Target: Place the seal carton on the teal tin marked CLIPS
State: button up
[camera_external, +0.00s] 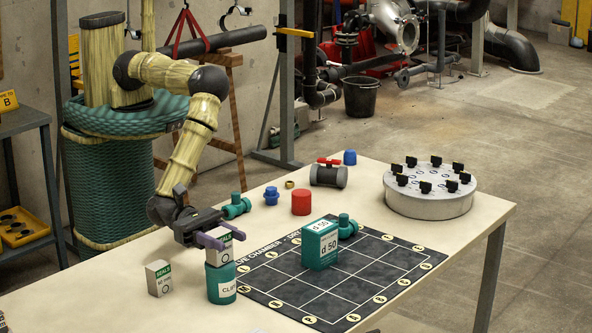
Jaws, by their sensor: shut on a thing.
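The teal tin (221,273) with a white label, partly readable as CLIPS, stands upright on the table left of the dark mat. My gripper (222,239) is over the tin, its purple fingers shut on a small white carton (218,257) with a green band. The held carton is upright, directly above the tin's top and seemingly resting on it; I cannot tell for certain whether they touch. A second white carton (159,279) with a green SEALS band stands upright on the table to the left of the tin.
A teal d 50 box (320,246) stands on the gridded mat (298,293) with a teal fitting behind it. A red cylinder (301,202), blue and teal fittings and a valve (328,175) lie farther back. A round grey flange (430,198) sits far right.

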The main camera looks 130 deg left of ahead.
jog(key=shift+f, duration=0.2)
jog(key=o, duration=1)
jog(key=shift+r, duration=0.1)
jog(key=shift+r, duration=0.15)
jog(key=shift+s, duration=0.2)
jog(key=s+b, duration=0.3)
jog(key=s, duration=0.8)
jog(key=shift+s+b, duration=0.3)
jog(key=shift+b, duration=0.05)
